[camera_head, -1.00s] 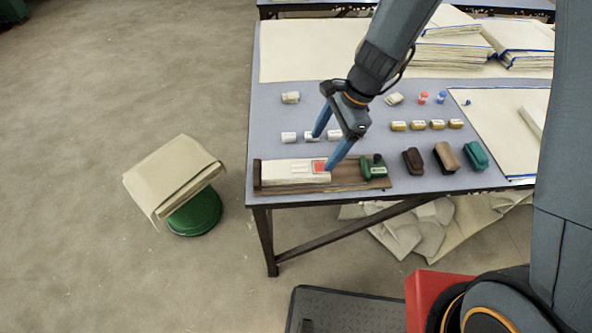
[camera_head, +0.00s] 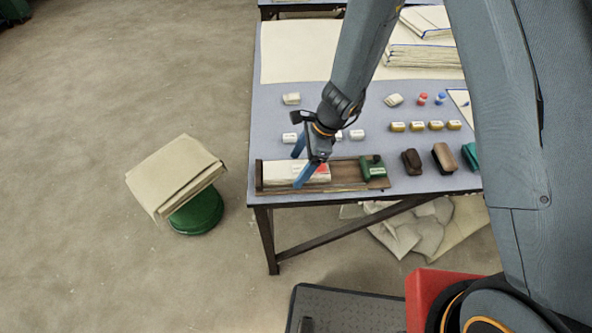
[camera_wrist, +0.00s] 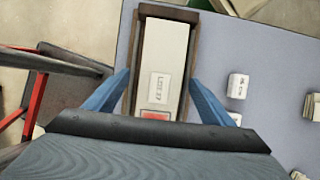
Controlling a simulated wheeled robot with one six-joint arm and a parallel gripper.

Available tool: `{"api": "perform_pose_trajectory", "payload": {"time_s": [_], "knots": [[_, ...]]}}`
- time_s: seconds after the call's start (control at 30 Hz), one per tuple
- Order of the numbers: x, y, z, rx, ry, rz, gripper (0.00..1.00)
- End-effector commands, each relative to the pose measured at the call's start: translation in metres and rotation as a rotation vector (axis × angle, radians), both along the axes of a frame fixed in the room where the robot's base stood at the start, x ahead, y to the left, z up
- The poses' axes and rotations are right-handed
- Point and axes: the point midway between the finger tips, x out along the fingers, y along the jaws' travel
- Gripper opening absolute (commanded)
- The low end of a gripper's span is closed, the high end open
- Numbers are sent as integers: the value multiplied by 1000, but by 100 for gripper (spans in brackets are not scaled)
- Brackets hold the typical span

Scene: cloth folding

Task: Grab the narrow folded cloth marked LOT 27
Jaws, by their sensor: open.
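The narrow folded cloth (camera_head: 280,172) is pale cream and lies flat in a brown wooden tray (camera_head: 343,174) along the table's front edge. In the wrist view the cloth (camera_wrist: 161,60) carries a white label (camera_wrist: 159,87) reading LOT 27 and a red patch (camera_wrist: 155,115). My gripper (camera_head: 297,170) is open, its blue fingers on either side of the cloth in the head view. In the wrist view the open fingers (camera_wrist: 160,88) flank the tray's long sides, with nothing between them clearly gripped. My wrist hides the tray's near end there.
A green block (camera_head: 372,168) stands at the tray's right end. White blocks (camera_head: 289,137) sit just behind the tray. Dark and brown brushes (camera_head: 444,157) are to the right. A stool with folded cloth (camera_head: 175,175) stands left of the table.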

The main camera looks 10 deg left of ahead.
Motion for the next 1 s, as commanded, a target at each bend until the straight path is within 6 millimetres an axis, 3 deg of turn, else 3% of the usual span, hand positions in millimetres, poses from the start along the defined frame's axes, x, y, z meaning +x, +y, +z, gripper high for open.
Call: {"api": "perform_pose_trajectory", "payload": {"time_s": [0.27,0.53,0.83,1.0], "knots": [[0,1,-2,0,-1,1,75],[0,1,-1,0,-1,1,30],[1,1,1,1,-1,1,30],[1,1,12,3,-3,2,30]]}}
